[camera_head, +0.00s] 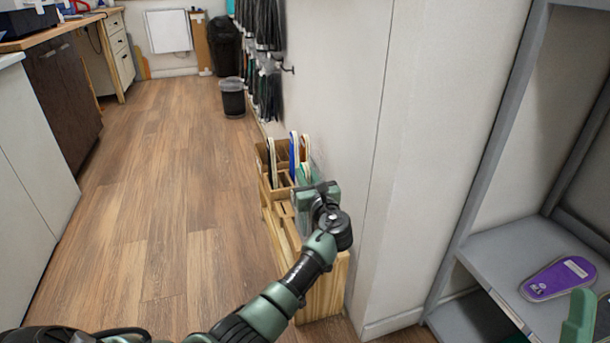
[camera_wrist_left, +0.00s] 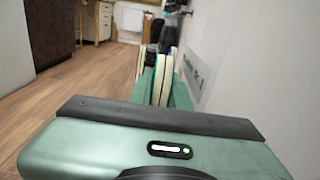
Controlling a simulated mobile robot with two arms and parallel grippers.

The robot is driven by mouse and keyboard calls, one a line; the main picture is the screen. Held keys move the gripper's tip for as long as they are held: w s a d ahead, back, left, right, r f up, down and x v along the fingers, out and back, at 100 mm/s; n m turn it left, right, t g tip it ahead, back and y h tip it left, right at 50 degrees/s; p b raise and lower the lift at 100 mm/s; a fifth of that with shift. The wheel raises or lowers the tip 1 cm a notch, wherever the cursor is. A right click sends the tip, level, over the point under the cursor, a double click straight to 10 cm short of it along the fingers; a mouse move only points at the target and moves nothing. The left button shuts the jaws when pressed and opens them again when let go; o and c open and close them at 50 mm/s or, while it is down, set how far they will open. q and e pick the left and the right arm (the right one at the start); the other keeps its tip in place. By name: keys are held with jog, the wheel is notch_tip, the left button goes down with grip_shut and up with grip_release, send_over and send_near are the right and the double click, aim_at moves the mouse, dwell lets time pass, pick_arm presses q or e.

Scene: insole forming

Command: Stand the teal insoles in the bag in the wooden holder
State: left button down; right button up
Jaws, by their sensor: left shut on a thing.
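The wooden holder (camera_head: 325,290) stands on the floor against the wall, with several slots along it. My left gripper (camera_head: 318,195) is over the near part of the holder, shut on the teal insoles. In the left wrist view the insoles (camera_wrist_left: 164,75) show edge-on and upright between the fingers, with pale edges and teal faces. Their lower part is hidden by the gripper, so I cannot tell whether they touch the holder's floor. The bag is hard to make out. At the lower right edge a green part of my right arm or gripper (camera_head: 578,322) shows, cut off by the frame.
A dark insole (camera_head: 272,162) and a blue one (camera_head: 293,155) stand in the holder's far slots. A grey shelf (camera_head: 500,255) at the right carries a purple insole (camera_head: 560,279). A bin (camera_head: 232,98) stands farther back. The wooden floor to the left is clear.

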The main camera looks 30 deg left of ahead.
pick_arm(q)
jog(key=c, duration=1.3)
grip_release()
jog(key=shift+o, duration=0.2)
jog(key=shift+s+d, duration=0.2)
jog(key=p+v, duration=0.2)
jog(key=v, duration=0.4)
jog(key=shift+s+d+p, duration=0.15)
jog(key=shift+d+p, duration=0.1)
jog(key=shift+p, duration=0.05)
jog(key=shift+s+d, duration=0.25)
pick_arm(e)
jog(key=w+f+g+h, duration=0.2)
jog(key=w+f+g, duration=0.4)
jog(key=f, duration=0.4)
jog(key=shift+f+g+h, duration=0.25)
jog(key=shift+g+h, duration=0.15)
jog(key=shift+g, duration=0.1)
pick_arm(q)
jog(key=shift+d, duration=0.1)
